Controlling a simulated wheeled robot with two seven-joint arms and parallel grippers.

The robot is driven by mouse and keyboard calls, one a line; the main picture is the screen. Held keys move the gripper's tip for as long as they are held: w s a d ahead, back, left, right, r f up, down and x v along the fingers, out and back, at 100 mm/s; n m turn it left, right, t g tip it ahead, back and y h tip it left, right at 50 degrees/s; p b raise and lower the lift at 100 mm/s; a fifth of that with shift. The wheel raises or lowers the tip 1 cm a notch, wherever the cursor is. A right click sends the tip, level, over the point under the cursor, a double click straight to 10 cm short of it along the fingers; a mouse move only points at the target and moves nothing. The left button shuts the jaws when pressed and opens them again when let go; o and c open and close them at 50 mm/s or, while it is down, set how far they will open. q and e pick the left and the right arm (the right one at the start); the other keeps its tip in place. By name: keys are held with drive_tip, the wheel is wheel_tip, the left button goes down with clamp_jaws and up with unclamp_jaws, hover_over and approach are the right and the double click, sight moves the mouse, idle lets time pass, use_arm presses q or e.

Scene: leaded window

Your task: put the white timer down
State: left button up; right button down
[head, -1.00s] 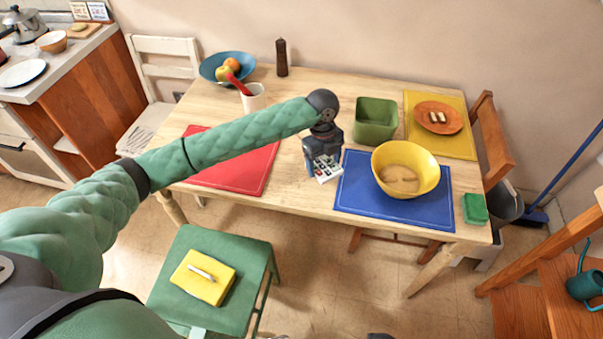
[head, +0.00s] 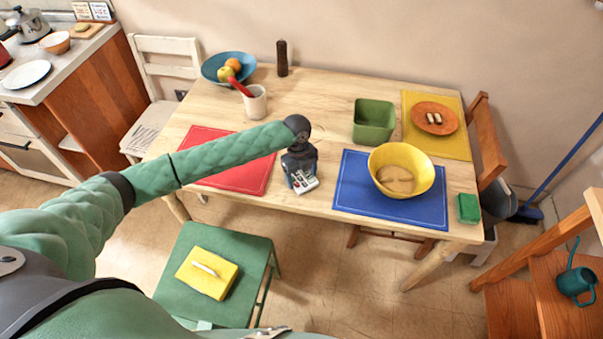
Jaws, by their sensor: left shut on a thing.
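The white timer (head: 306,184) is in my left gripper (head: 301,177), at the front part of the wooden table (head: 320,115). My left gripper is shut on it, pointing down, and the dark gripper body hides its rear part. The timer shows over the bare strip between the red mat and the blue mat, close to the table's front edge. I cannot tell whether its underside touches the wood. My right gripper is not clearly seen.
A red mat (head: 245,178) lies left of the timer; a blue mat (head: 350,195) with a yellow bowl (head: 425,165) lies right. A green bin (head: 374,118), a white cup (head: 255,103) and a blue fruit bowl (head: 212,62) stand farther back. The table's middle is bare.

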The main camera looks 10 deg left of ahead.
sight(299, 174)
use_arm(q)
drive_tip(key=shift+f, duration=0.1)
use_arm(e)
drive_tip(key=shift+f, duration=0.1)
use_arm(q)
drive_tip(key=o, duration=1)
drive_tip(key=shift+o, duration=0.2)
use_arm(e)
drive_tip(key=shift+d, duration=0.1)
use_arm(q)
drive_tip(key=shift+r, duration=0.2)
wheel_tip(299, 174, up, 12)
drive_tip(key=w+a+b, duration=0.1)
drive_tip(key=b, duration=0.3)
drive_tip(key=shift+w+f+b, duration=0.15)
drive_tip(key=shift+f+b, duration=0.05)
drive_tip(key=shift+b, duration=0.15)
use_arm(e)
drive_tip(key=w+a+r, duration=0.3)
drive_tip(key=r, duration=0.6)
drive_tip(key=shift+a+r+g, duration=0.25)
drive_tip(key=shift+r+g, duration=0.05)
drive_tip(key=shift+g, duration=0.1)
use_arm(q)
drive_tip(key=shift+a, duration=0.1)
